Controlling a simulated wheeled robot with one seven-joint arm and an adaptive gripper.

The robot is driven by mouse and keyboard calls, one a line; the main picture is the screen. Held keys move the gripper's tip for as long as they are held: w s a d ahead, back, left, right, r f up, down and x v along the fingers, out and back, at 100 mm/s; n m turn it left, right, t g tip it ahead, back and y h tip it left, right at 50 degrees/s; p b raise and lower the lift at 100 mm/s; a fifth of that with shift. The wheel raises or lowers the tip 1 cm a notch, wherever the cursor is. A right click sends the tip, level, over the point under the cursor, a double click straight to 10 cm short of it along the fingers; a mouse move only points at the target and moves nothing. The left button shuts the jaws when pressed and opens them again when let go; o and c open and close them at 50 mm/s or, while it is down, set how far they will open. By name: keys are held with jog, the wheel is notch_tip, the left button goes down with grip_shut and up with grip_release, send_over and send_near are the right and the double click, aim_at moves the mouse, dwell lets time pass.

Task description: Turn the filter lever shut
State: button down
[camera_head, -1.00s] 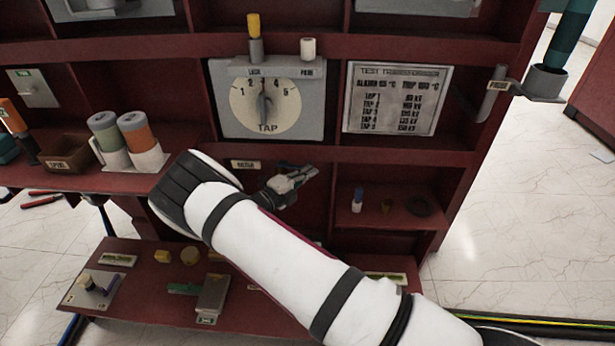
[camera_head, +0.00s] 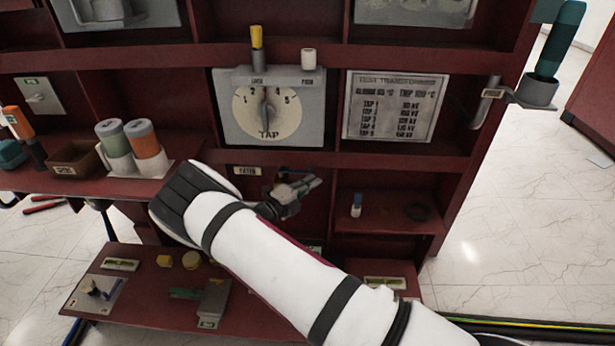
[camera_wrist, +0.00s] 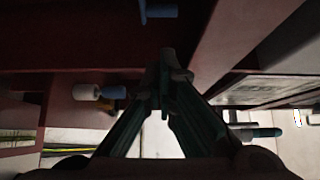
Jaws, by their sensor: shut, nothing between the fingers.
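The filter label (camera_head: 247,170) sits on the red cabinet below the tap dial. A blue bar (camera_head: 294,170), possibly the filter lever, shows just behind my gripper (camera_head: 314,183) in the head view. A blue bar end (camera_wrist: 158,10) also shows at the top of the wrist view; I cannot tell for sure that it is the same part. My gripper is shut and empty, its fingertips (camera_wrist: 170,72) together in front of the compartment. My forearm and wrist hide much of this compartment, and contact with the bar cannot be made out.
The tap dial (camera_head: 267,113) is above the gripper. A shelf compartment to its right holds a small blue-and-white bottle (camera_head: 356,206) and a dark ring (camera_head: 417,212). Red partitions enclose the space. A lower shelf (camera_head: 150,300) with small parts lies below.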

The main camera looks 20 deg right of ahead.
jog(key=s+p+v, duration=0.1)
jog(key=v, duration=0.9)
jog(key=shift+d, duration=0.25)
jog(key=s+d+r+m+g+y, duration=0.2)
jog(key=s+d+r+m+g, duration=0.3)
jog(key=r+m, duration=0.4)
jog(key=s+d+r+m+g+y, duration=0.1)
jog(key=s+d+r+m+g, duration=0.45)
jog(key=r+m, duration=0.35)
jog(key=s+d+r+m+g+y, duration=0.1)
jog(key=s+r+m+y, duration=0.2)
jog(key=s+r+m, duration=0.3)
jog(key=s+d+r+m+y, duration=0.25)
jog(key=s+r+m, duration=0.2)
jog(key=s, duration=0.35)
jog(key=s+a+r+m+t+y, duration=0.1)
jog(key=s+a+m+t+y, duration=0.15)
jog(key=s+m, duration=0.65)
jog(key=s+a+r+m+t+y, duration=0.15)
jog(key=s+a+m+y, duration=0.3)
jog(key=s, duration=0.75)
notch_tip(320, 180, up, 23)
jog(key=t+p, duration=0.2)
jog(key=p, duration=1.9)
jog(key=shift+d, duration=0.35)
jog(key=shift+s+t, duration=0.1)
jog(key=shift+t, duration=0.15)
